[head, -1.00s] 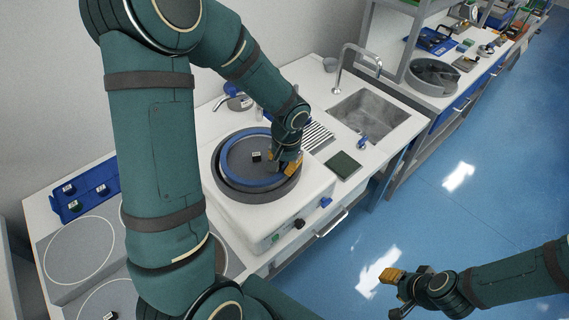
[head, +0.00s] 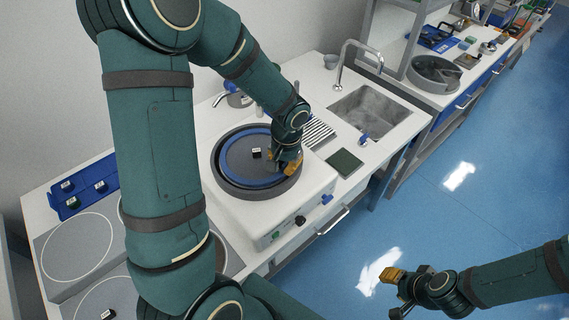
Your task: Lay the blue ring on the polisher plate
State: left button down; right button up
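The blue ring (head: 228,178) lies around the outer part of the grey polisher plate (head: 245,160), inside the round dark bowl of the white polisher. It looks roughly flat, though a slight tilt cannot be ruled out. A small dark block with a white label (head: 256,153) sits near the middle of the plate. My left gripper (head: 286,168) points down at the right side of the ring, its yellow fingertips close to it. The hand hides that part of the ring, and the finger gap is unclear. My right gripper (head: 394,292) is open and empty over the floor.
A tap (head: 345,62) and sink (head: 368,110) stand right of the polisher, with a dark green pad (head: 344,163) before them. A blue tray (head: 84,188) with small labelled blocks lies at left. More grey discs (head: 80,250) sit at front left.

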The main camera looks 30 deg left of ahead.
pick_arm(q)
jog(key=c, duration=1.1)
grip_release()
jog(key=shift+o, duration=0.2)
jog(key=shift+r, duration=0.15)
notch_tip(320, 180, up, 12)
jog(key=shift+d, duration=0.4)
